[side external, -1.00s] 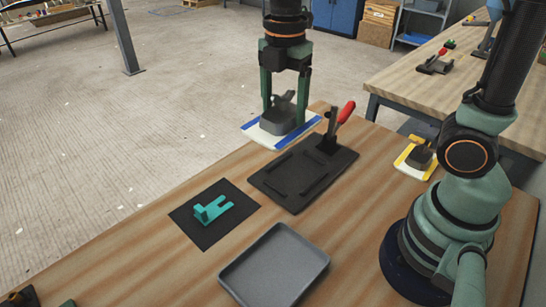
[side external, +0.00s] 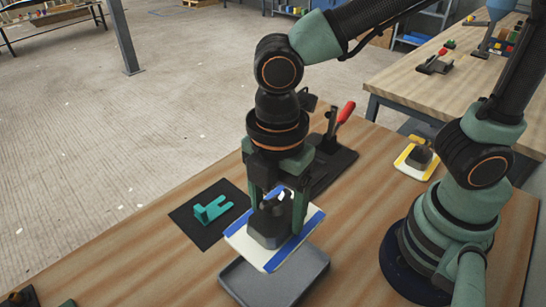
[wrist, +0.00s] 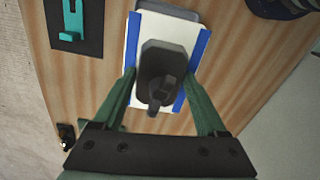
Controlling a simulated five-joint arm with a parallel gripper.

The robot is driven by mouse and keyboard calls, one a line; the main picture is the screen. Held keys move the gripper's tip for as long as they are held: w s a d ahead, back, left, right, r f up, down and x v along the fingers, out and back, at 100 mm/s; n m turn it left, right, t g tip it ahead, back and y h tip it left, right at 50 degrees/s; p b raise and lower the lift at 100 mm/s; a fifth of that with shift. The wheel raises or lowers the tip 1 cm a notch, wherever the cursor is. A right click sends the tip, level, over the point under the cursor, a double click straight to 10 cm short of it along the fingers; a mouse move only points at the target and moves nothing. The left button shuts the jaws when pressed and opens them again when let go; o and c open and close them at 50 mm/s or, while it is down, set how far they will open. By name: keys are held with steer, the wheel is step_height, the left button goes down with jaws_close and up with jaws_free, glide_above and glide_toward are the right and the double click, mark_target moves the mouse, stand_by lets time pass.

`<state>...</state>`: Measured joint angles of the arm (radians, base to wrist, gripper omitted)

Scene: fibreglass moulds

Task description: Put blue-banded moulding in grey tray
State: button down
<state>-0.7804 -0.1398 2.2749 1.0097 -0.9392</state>
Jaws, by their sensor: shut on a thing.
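The blue-banded moulding is a white plate (side external: 243,237) with blue strips along two edges and a dark grey block with a knob on top. My gripper (side external: 278,222) is shut on the dark block of the moulding and holds it in the air, slightly tilted. In the wrist view the moulding (wrist: 134,45) hangs between my fingers (wrist: 160,98). The grey tray (side external: 316,268) lies on the bench below the moulding, which hides much of it. A small part of the tray's rim shows past the plate in the wrist view (wrist: 165,9).
A teal bracket (side external: 212,209) lies on a black mat left of the tray. A black fixture with a red-handled clamp (side external: 338,125) stands behind my gripper. A yellow-banded moulding (side external: 417,158) sits at the right, near my arm's base. Bare bench lies left of the tray.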

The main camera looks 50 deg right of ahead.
step_height(320, 180, down, 15)
steer(key=shift+r, duration=0.2)
stand_by(0.3)
jaws_free()
steer(key=shift+f, duration=0.1)
